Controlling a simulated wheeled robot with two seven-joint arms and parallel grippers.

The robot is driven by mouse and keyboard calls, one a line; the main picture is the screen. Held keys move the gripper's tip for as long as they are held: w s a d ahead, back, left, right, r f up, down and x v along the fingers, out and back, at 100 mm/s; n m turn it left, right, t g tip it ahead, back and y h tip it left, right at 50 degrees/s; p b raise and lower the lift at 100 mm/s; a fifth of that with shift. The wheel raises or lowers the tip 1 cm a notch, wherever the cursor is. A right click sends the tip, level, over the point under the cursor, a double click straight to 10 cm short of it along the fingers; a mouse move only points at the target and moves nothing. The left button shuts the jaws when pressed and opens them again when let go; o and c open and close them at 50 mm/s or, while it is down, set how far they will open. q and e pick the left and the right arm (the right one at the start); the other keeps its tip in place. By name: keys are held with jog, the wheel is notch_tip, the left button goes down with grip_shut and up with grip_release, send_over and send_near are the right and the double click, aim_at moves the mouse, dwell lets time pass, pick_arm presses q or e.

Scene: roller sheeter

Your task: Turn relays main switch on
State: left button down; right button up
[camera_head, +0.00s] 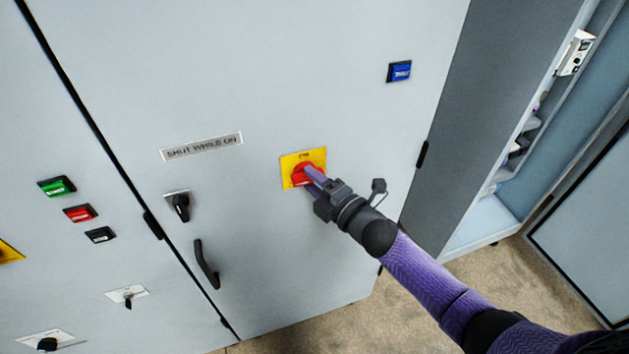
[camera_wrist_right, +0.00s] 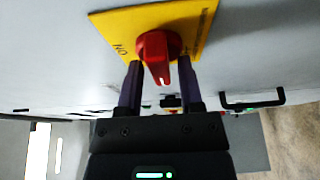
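The main switch is a red rotary knob (camera_head: 302,173) on a yellow plate (camera_head: 290,161), mounted on the light grey cabinet door. Lettering is printed at the plate's top edge. My right gripper (camera_head: 309,182) is at the knob and partly covers it. In the right wrist view, the knob (camera_wrist_right: 157,54) has a raised grip with a white mark at its end. The two dark fingers (camera_wrist_right: 160,84) stand apart, one on each side of this grip, with gaps visible between. The yellow plate (camera_wrist_right: 120,22) shows behind them. My left gripper is not in view.
A label plate (camera_head: 202,146), a black rotary switch (camera_head: 180,206) and a black door handle (camera_head: 206,264) are left of the knob. Green (camera_head: 57,187) and red (camera_head: 80,213) buttons are further left. A blue indicator (camera_head: 399,71) is upper right. An open cabinet stands at the right.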

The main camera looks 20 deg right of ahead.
grip_shut()
